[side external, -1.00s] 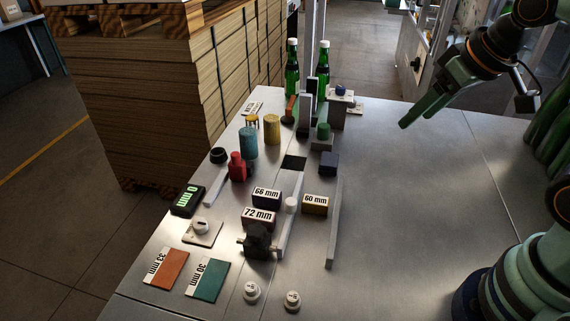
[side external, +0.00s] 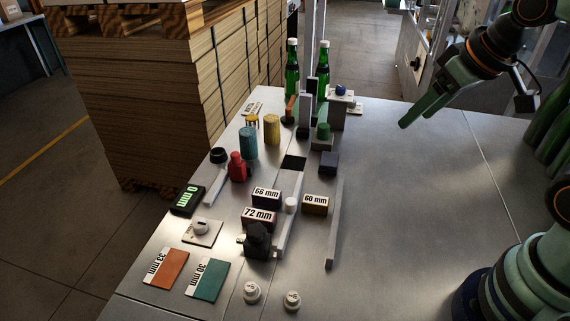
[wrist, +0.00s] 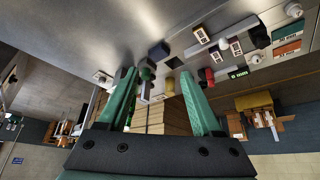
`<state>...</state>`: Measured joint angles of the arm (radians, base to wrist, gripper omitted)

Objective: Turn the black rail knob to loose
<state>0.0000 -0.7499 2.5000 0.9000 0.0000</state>
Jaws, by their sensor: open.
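A dark, lobed black knob or clamp (side external: 257,240) stands at the near end of a pale rail (side external: 284,238), behind the green 30 mm card. In the wrist view a dark shape (wrist: 259,37) at upper right appears to be the same part. A second black round knob (side external: 218,155) sits at the far end of another pale bar at left. I cannot tell which is the rail knob, nor its setting. My gripper (side external: 408,121) is open and empty, raised over the right of the table, apart from both. Its two green fingers (wrist: 158,73) show in the wrist view.
Labelled blocks (side external: 266,198), a red bottle-shaped part (side external: 237,168), a blue cylinder (side external: 248,142) and a yellow one (side external: 271,129) crowd the table's left half. Green bottles (side external: 292,70) stand at the back. A long grey bar (side external: 335,222) lies right of the blocks. The right tabletop (side external: 420,190) is clear.

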